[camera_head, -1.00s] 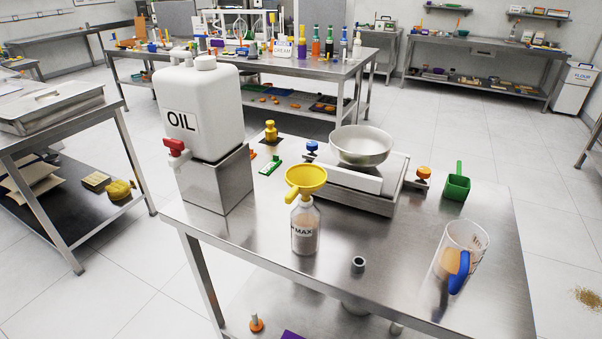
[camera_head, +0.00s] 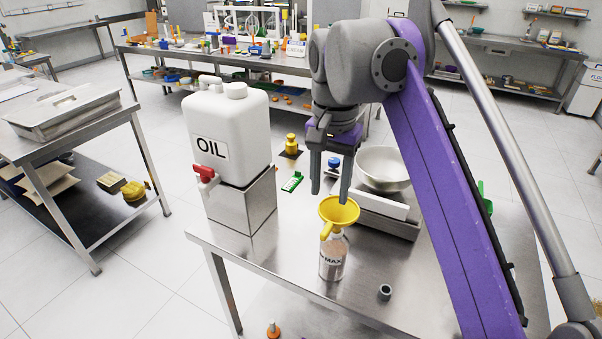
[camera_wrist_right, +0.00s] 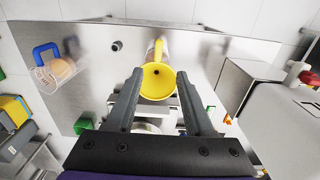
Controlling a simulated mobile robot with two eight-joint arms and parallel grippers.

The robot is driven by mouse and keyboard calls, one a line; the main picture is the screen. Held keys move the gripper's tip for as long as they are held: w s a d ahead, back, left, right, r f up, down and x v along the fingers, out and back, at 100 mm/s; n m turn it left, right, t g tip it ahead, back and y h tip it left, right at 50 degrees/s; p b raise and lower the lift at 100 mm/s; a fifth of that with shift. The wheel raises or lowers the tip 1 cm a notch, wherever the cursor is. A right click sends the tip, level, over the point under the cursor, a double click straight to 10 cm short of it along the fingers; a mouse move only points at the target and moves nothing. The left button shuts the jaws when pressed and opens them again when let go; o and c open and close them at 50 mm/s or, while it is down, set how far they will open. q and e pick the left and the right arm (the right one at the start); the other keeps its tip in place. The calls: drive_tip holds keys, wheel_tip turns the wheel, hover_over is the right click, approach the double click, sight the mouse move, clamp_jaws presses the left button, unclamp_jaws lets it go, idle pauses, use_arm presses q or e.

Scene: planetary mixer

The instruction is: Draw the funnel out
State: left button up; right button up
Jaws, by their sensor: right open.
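The yellow funnel (camera_head: 338,210) sits in the neck of a clear bottle (camera_head: 332,258) marked MAX on the steel table. The bottle stands upright and holds a pale brownish content. My right gripper (camera_head: 329,198) is open and points down just above and behind the funnel. In the right wrist view the funnel (camera_wrist_right: 158,80) shows its open mouth beyond the tips of the two spread fingers (camera_wrist_right: 157,82), with nothing held between them. The funnel hides most of the bottle there. My left gripper is not in view.
A white OIL canister (camera_head: 228,135) with a red tap stands on a steel block at left. A measuring jug (camera_wrist_right: 58,72) shows in the wrist view.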

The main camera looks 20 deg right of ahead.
sight(328, 226)
wheel_tip(328, 226, down, 9)
drive_tip(key=shift+s+d+f+b, duration=0.1)
drive_tip(key=shift+s+b, duration=0.05)
drive_tip(key=shift+b, duration=0.85)
drive_tip(key=shift+f, duration=0.75)
clamp_jaws()
